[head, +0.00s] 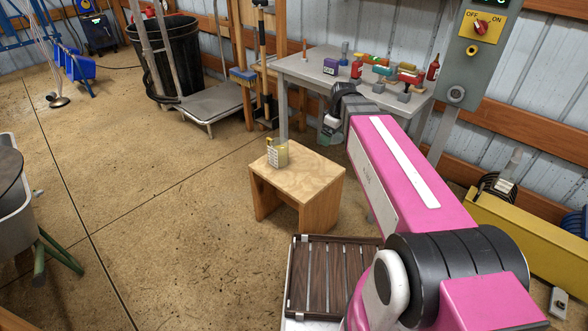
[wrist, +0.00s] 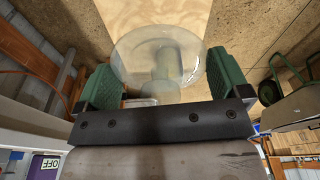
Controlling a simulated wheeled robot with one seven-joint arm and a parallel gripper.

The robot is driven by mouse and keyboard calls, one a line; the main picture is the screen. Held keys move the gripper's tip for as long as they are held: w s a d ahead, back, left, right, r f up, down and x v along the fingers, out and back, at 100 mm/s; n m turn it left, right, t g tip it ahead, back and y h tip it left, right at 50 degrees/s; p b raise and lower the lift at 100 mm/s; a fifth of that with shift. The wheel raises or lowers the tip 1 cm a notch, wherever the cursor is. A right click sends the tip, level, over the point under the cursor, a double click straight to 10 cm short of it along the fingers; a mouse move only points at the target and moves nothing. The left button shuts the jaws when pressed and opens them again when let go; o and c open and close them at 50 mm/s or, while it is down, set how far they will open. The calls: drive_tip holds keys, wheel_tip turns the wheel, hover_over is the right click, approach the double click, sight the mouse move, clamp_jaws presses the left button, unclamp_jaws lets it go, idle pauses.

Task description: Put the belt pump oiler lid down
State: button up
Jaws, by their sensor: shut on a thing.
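A clear, see-through lid with a round disc and a stem (wrist: 160,55) sits between the green fingers of my gripper (wrist: 164,82) in the wrist view. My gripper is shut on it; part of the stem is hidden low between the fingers. In the head view my gripper (head: 328,132) is in the air, beyond and to the right of the small wooden stool (head: 300,180). A small yellowish container with a pale grid-like front (head: 278,155), perhaps the oiler body, stands on the stool's top towards the back left. The lid is too small to make out clearly in the head view.
The grey workbench (head: 310,68) behind holds bottles, a purple box (head: 331,66) and several tools. A dark slatted surface (head: 325,272) lies in front of the stool. The stool's front and right top is bare. Open floor lies to its left.

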drive_tip(key=s+a+f+n+g, duration=0.2)
drive_tip(key=s+a+f+n, duration=0.1)
drive_tip(key=a+f+n, duration=1)
hover_over(310, 176)
drive_tip(key=shift+m, duration=0.3)
drive_tip(key=f, duration=0.7)
drive_tip(key=shift+w+d+f, duration=0.15)
drive_tip(key=shift+d+f, duration=0.05)
drive_tip(key=shift+f, duration=2.2)
drive_tip(key=shift+f, duration=0.1)
drive_tip(key=o, duration=0.5)
drive_tip(key=shift+o, duration=0.2)
